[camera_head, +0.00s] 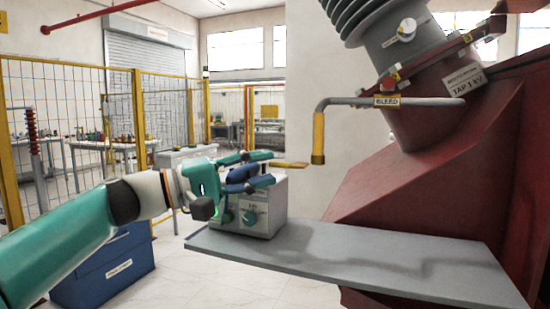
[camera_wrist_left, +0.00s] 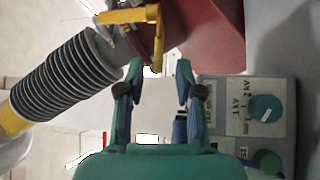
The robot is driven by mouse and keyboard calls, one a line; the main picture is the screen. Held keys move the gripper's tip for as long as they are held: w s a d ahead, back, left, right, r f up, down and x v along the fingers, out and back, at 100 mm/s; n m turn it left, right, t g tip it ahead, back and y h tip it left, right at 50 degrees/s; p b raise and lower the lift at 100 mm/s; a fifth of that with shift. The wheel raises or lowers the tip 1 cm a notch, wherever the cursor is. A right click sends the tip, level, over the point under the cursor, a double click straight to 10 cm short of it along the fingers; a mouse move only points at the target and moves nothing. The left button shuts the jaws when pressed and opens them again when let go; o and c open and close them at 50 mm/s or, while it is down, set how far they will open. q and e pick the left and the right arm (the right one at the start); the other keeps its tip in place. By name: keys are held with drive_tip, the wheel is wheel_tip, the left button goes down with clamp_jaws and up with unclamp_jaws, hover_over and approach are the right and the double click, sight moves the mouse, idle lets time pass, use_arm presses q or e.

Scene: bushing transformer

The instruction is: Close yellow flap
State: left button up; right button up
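The yellow flap (camera_head: 290,165) is a thin, flat piece that lies about level, beside the lower end of a yellow spout (camera_head: 318,138) on a grey bleed pipe. In the left wrist view yellow parts (camera_wrist_left: 130,15) show at the top, beyond the fingertips; I cannot tell for sure which of them is the flap. My left gripper (camera_head: 265,168) is open and empty, its fingers pointing right toward the flap. It also shows in the left wrist view (camera_wrist_left: 160,75), with a clear gap between the fingers. In the head view the fingertips appear just left of the flap. My right gripper is not in view.
A grey control box (camera_head: 262,210) with a green knob stands on a grey shelf (camera_head: 360,262), below my left gripper. A red transformer housing (camera_head: 420,190) with a ribbed grey bushing (camera_head: 365,18) rises at the right. A blue bin (camera_head: 105,270) stands at lower left, near yellow fencing.

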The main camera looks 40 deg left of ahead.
sight(272, 166)
use_arm(q)
drive_tip(key=shift+x, duration=1.5)
clamp_jaws()
